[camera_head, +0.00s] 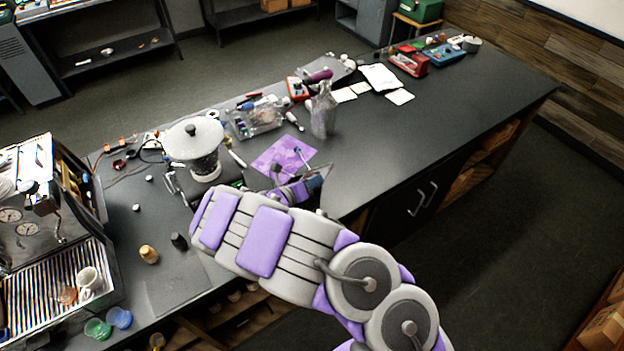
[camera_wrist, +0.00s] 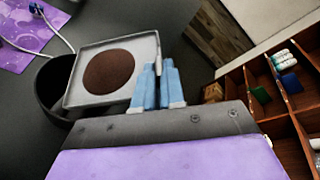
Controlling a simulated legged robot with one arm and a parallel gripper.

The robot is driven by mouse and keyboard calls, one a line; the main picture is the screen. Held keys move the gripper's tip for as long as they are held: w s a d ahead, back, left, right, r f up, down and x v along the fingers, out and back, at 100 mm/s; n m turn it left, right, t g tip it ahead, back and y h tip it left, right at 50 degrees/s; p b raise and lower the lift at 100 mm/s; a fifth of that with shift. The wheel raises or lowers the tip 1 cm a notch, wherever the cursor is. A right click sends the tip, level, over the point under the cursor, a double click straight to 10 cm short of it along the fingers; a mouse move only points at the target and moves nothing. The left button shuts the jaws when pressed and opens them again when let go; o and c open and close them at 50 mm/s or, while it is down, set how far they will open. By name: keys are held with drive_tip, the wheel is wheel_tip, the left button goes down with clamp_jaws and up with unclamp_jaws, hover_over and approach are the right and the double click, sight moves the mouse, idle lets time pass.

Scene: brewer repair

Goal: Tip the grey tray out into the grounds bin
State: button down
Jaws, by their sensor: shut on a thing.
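The grey tray (camera_wrist: 92,52) shows in the wrist view as a shallow square tray with a raised rim. A round patch of dark brown grounds (camera_wrist: 109,72) lies in it. My gripper (camera_wrist: 158,68) has its two blue fingers shut on the tray's right edge. The black round grounds bin (camera_wrist: 46,94) is at the left, partly hidden behind the tray, whose left side overlaps its opening in the picture. In the head view my gripper (camera_head: 313,182) is small at the bench's front edge, and my arm hides much of the area around it.
A purple sheet (camera_head: 283,156) lies on the dark bench (camera_head: 420,125) behind my gripper. A clear bottle (camera_head: 323,112) and a grinder with a round grey lid (camera_head: 193,138) stand nearby. An espresso machine (camera_head: 40,220) is at left. Wooden shelving (camera_wrist: 285,85) shows at right in the wrist view.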

drive_tip(key=shift+w+d+r+n+p, duration=0.15)
drive_tip(key=shift+r+n+p, duration=0.25)
drive_tip(key=shift+p, duration=0.2)
drive_tip(key=shift+w+a+n+h+p, duration=0.2)
drive_tip(key=shift+a+n+h+p, duration=0.1)
drive_tip(key=shift+a+n+p, duration=0.25)
drive_tip(key=a+n+p, duration=0.1)
drive_tip(key=w+a+n+h+p, duration=0.1)
drive_tip(key=a, duration=0.1)
drive_tip(key=shift+w+a+r, duration=0.15)
drive_tip(key=shift+d+r+h, duration=0.2)
drive_tip(key=shift+d+h, duration=0.1)
drive_tip(key=shift+a+f, duration=0.1)
drive_tip(key=shift+a, duration=0.5)
drive_tip(key=shift+d, duration=0.2)
drive_tip(key=shift+d, duration=0.25)
drive_tip(key=shift+a, duration=0.3)
